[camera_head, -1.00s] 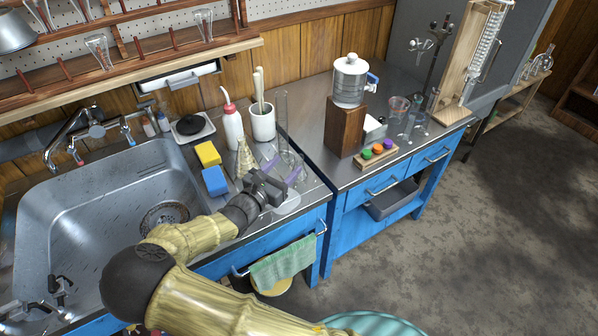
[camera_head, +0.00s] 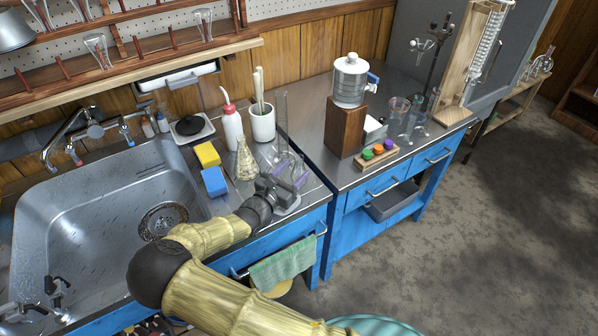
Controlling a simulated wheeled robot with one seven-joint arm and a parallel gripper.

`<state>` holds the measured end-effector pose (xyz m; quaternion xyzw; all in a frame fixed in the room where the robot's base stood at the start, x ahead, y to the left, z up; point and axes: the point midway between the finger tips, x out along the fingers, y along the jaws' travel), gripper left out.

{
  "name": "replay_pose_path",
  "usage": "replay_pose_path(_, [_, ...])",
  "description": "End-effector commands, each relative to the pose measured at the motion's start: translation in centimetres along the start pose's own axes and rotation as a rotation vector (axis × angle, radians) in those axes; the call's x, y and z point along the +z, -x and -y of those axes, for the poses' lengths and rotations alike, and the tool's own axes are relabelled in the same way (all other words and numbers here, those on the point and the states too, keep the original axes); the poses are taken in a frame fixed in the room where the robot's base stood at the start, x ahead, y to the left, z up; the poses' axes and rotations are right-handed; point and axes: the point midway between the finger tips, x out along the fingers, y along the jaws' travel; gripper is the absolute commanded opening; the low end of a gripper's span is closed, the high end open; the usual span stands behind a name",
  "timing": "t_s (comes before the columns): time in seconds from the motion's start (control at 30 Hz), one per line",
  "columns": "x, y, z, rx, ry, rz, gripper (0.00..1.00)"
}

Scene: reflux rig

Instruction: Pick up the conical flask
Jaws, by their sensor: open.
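The conical flask (camera_head: 245,162) is clear glass with a yellowish look. It stands upright on the counter right of the sink, beside the yellow and blue sponges. My gripper (camera_head: 290,172) is just right of the flask and nearer the counter's front edge, apart from it. Its purple-tipped fingers are open and point away from me, toward the clear glassware. They look empty, though glass behind them makes the tips hard to make out.
A tall glass cylinder (camera_head: 281,115) stands behind my gripper. A wash bottle (camera_head: 232,127) and a white pot (camera_head: 263,125) stand behind the flask. The yellow sponge (camera_head: 207,154) and blue sponge (camera_head: 214,181) lie left of it. The sink (camera_head: 110,200) is farther left.

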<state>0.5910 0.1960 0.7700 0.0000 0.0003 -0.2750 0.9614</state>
Motion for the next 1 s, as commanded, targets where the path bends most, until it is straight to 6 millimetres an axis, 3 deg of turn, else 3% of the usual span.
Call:
replay_pose_path(0.1, [0.0, -2.1, 0.1, -0.003, 0.0, 0.002, 0.55])
replay_pose_path(0.23, [0.0, -3.3, 0.0, 0.0, 0.0, 0.0, 0.55])
replay_pose_path(0.77, [0.0, -3.5, 0.0, 0.0, 0.0, 0.0, 0.55])
replay_pose_path(0.8, [0.0, -3.5, 0.0, 0.0, 0.0, 0.0, 0.53])
replay_pose_path(1.0, [0.0, -3.5, 0.0, 0.0, 0.0, 0.0, 0.13])
